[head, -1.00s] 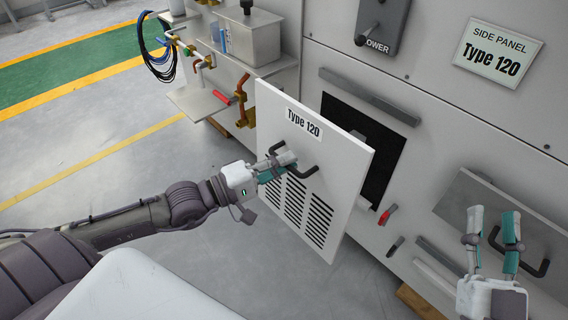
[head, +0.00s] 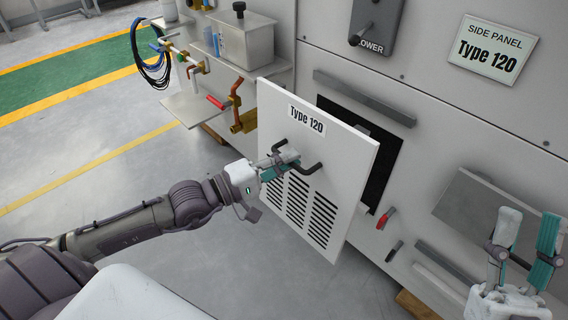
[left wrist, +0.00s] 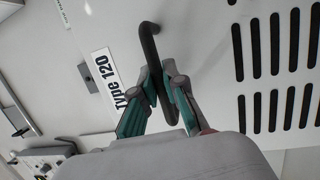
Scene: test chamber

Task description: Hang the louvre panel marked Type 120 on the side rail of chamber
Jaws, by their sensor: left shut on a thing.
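The white louvre panel marked Type 120 (head: 350,160) hangs upright in front of the chamber's dark opening (head: 385,165). My left gripper (head: 287,160) is shut on the panel's dark handle (head: 313,167). The left wrist view shows its fingers on both sides of the handle bar (left wrist: 160,75), near the label and the slots. My right gripper (head: 522,250) is open and empty at the lower right.
A SIDE PANEL Type 120 sign (head: 489,48) is on the chamber wall. A lever switch (head: 375,22), a red handle (head: 386,218) and a lower rail (head: 447,263) are on the same wall. A bench with pipes (head: 240,115) stands left. A grey plate (head: 462,205) is behind my right gripper.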

